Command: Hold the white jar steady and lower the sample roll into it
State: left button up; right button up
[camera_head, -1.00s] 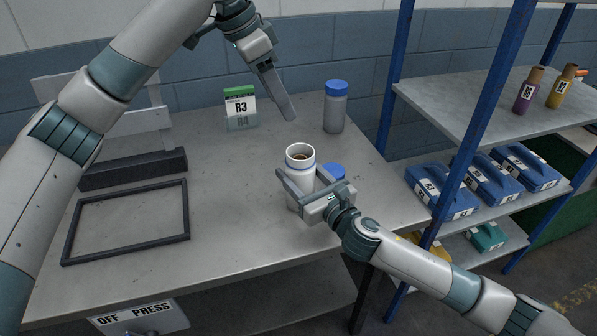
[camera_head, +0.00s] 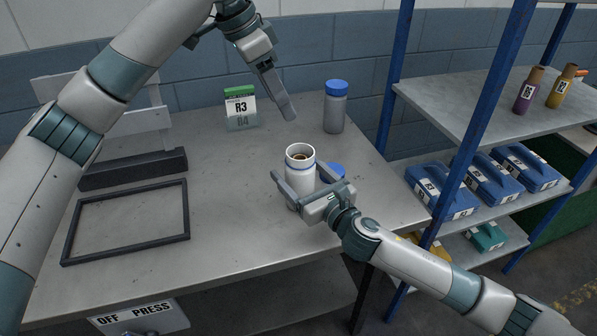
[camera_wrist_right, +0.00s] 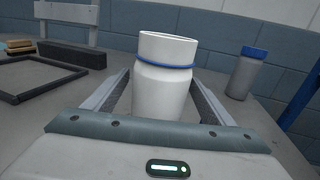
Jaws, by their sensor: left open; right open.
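The white jar (camera_head: 300,172) stands upright and uncapped on the table, with a blue band below its rim. Something brown shows inside its mouth (camera_head: 300,157), probably the sample roll; how deep it sits is hidden. My right gripper (camera_head: 297,180) is open, its fingers on either side of the jar. In the right wrist view the jar (camera_wrist_right: 163,80) rises between the spread fingers. My left gripper (camera_head: 286,108) is raised above and behind the jar, open, with no object visible in it; its fingers overlap in this view.
A blue cap (camera_head: 333,172) lies just behind the right gripper. A blue-capped grey bottle (camera_head: 335,110) and a green-topped R3 container (camera_head: 241,108) stand farther back. A black frame (camera_head: 187,210) lies at left. A blue-posted shelf (camera_head: 470,100) stands at right.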

jog(key=v, duration=1.2)
jog(key=shift+f, duration=0.1)
dwell(0.4)
